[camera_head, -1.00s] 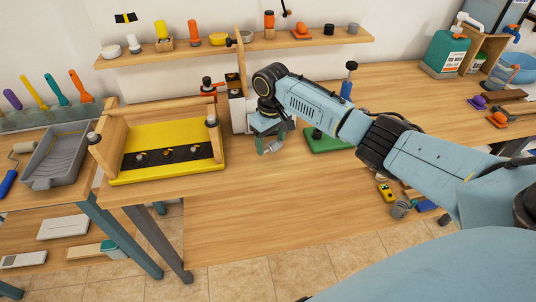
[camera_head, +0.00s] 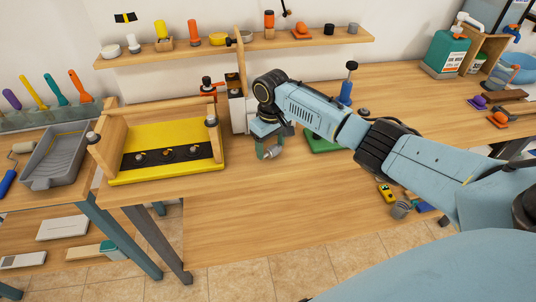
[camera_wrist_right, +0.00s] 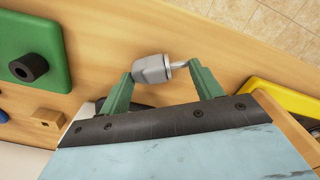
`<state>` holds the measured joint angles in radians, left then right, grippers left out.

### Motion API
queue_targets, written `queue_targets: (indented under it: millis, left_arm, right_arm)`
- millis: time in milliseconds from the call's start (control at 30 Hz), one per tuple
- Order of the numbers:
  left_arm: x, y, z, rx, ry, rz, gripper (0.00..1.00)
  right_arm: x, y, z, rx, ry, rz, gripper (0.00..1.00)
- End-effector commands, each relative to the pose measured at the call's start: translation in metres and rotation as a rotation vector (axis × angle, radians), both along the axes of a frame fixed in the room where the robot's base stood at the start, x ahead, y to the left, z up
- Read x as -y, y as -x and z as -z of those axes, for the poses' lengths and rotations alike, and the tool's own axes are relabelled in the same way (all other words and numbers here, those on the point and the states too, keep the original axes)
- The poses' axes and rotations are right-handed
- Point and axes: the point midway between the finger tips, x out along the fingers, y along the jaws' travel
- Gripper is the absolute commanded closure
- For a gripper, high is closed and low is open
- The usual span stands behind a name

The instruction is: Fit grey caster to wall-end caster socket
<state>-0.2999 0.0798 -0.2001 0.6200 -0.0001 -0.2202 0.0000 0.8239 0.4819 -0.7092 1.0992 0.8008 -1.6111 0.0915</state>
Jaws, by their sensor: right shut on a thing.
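The grey caster (camera_wrist_right: 152,69), a grey faceted body with a shiny metal stem, is between the green fingers of my right gripper (camera_wrist_right: 160,74) in the wrist view. In the head view the right gripper (camera_head: 268,153) is shut on it above the bench, right of the yellow wringer (camera_head: 200,132). The caster is clear of the wringer. The wringer has wooden bars, a black strip (camera_head: 182,153) with several small metal fittings, and grey round parts (camera_head: 211,121) at its ends. I cannot tell which spot is the wall-end caster socket. My left gripper is not in view.
A green block (camera_head: 322,144) with a black peg lies behind my right arm; it also shows in the wrist view (camera_wrist_right: 50,60). A wooden post (camera_head: 241,62) and an orange-handled clamp (camera_head: 208,88) stand behind the wringer. The bench front (camera_head: 290,200) is clear.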

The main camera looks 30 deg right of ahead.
Motion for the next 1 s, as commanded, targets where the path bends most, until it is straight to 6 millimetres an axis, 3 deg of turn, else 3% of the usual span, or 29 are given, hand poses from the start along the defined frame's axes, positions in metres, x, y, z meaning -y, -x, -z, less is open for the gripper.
queue_targets:
  millis: [300, 333, 500, 833, 1000]
  left_arm:
    - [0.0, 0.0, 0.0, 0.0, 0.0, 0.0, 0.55]
    - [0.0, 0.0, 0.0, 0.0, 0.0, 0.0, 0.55]
    - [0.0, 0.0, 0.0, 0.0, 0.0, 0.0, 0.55]
    - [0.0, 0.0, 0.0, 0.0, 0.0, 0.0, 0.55]
    - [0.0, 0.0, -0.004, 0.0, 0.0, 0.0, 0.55]
  right_arm:
    - [0.0, 0.0, 0.002, 0.001, 0.0, 0.0, 0.59]
    - [0.0, 0.0, 0.002, 0.001, 0.0, 0.0, 0.33]
    - [0.0, 0.0, 0.002, 0.0, 0.0, 0.0, 0.11]
    - [0.0, 0.0, -0.001, 0.001, 0.0, 0.0, 0.1]
    - [0.0, -0.001, -0.024, 0.004, -0.001, 0.0, 0.1]
